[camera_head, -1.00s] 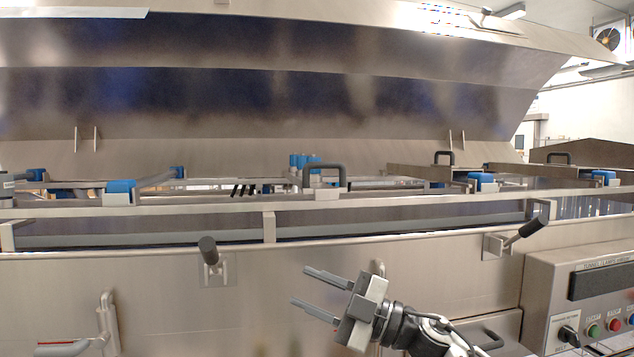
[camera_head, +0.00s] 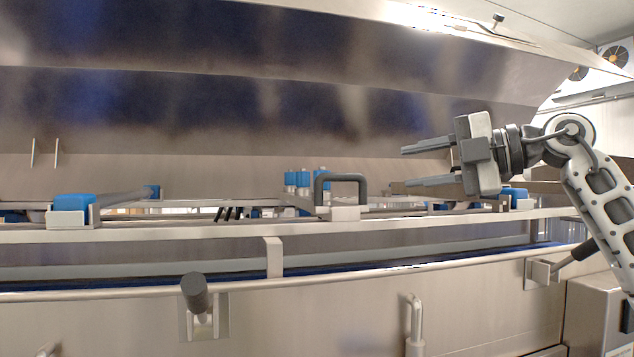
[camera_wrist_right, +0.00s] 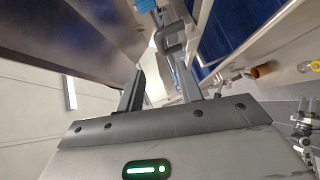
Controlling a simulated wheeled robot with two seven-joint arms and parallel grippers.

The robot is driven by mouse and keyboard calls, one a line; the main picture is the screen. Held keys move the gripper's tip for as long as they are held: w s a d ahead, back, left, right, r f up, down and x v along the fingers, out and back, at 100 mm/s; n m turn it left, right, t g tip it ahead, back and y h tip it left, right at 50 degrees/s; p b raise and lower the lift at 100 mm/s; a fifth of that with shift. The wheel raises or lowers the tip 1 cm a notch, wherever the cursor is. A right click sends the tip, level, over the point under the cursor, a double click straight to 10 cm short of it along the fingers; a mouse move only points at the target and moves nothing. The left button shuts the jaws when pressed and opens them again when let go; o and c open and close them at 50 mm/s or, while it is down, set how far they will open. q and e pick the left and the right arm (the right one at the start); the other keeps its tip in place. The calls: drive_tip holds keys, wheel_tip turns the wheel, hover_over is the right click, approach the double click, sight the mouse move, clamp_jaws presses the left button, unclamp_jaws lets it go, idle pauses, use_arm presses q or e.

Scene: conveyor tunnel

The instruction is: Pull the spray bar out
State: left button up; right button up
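A dark U-shaped handle (camera_head: 341,180) on a pale block stands at the middle of the machine in the head view, and I take it for the spray bar's handle. It also shows in the wrist view (camera_wrist_right: 168,40), beyond the fingertips. Blue fittings (camera_head: 300,179) sit just left of it. I cannot clearly make out the bar itself. My right gripper (camera_head: 402,167) is open and empty, its fingers pointing left, to the right of the handle and apart from it. Its two fingers also show in the wrist view (camera_wrist_right: 162,72). My left gripper is out of view.
A long steel rail (camera_head: 180,232) runs in front of the handle. A blue clamp block (camera_head: 73,202) sits at left. A black-knobbed lever (camera_head: 196,293) stands on the front wall. The raised steel hood (camera_head: 250,100) slopes above and behind.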

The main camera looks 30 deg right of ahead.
sight(346, 177)
drive_tip(key=p+x, duration=0.3)
drive_tip(key=x, duration=1)
drive_tip(key=shift+w+a+r, duration=0.1)
drive_tip(key=shift+w+a, duration=0.1)
drive_tip(key=shift+a, duration=0.2)
drive_tip(key=shift+x, duration=0.75)
drive_tip(key=shift+c, duration=0.4)
clamp_jaws()
